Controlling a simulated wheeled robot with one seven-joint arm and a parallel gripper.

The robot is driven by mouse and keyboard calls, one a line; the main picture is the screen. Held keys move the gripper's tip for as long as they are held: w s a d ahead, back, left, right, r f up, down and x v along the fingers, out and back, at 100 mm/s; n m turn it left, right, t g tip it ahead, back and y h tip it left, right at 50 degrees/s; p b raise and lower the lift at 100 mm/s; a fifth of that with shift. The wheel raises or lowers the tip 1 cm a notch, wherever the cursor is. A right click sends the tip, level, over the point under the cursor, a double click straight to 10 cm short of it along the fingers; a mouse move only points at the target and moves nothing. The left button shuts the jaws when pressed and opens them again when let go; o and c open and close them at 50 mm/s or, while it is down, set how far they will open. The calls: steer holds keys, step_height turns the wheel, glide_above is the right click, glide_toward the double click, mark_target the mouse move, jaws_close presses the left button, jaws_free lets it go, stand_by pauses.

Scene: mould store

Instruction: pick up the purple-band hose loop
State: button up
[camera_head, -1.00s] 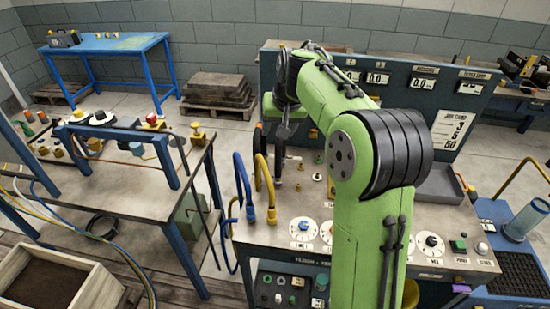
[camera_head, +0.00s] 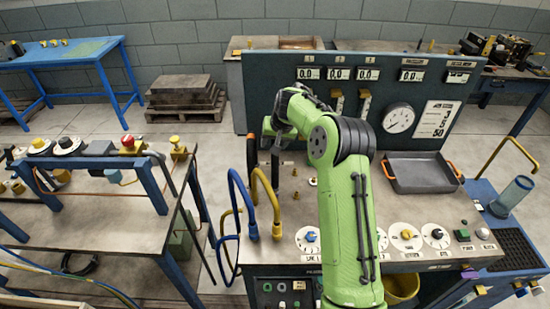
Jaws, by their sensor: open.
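Hose loops stand at the left edge of the grey workbench (camera_head: 440,213). A blue hose loop (camera_head: 237,190) and a yellow hose loop (camera_head: 268,187) arch up side by side. A dark loop with some orange (camera_head: 252,150) shows behind them. I cannot make out a purple band on any of them. My gripper (camera_head: 276,170) hangs down from my green arm over the back left of the bench, a little behind and right of the yellow loop. It is open, with nothing seen in it. The fingertips are small and dark.
A dark panel with displays (camera_head: 365,85) and a round gauge (camera_head: 398,118) stands along the bench's back. A grey tray with orange handles (camera_head: 420,176) sits at the right. Dials (camera_head: 407,237) line the front. A cluttered blue-legged table (camera_head: 110,215) is at the left.

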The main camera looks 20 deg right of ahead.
steer(key=shift+w+f, duration=0.15)
steer(key=shift+f, duration=0.1)
jaws_close()
steer(key=shift+r, duration=0.1)
step_height(320, 180, up, 10)
steer(key=shift+p, duration=0.8)
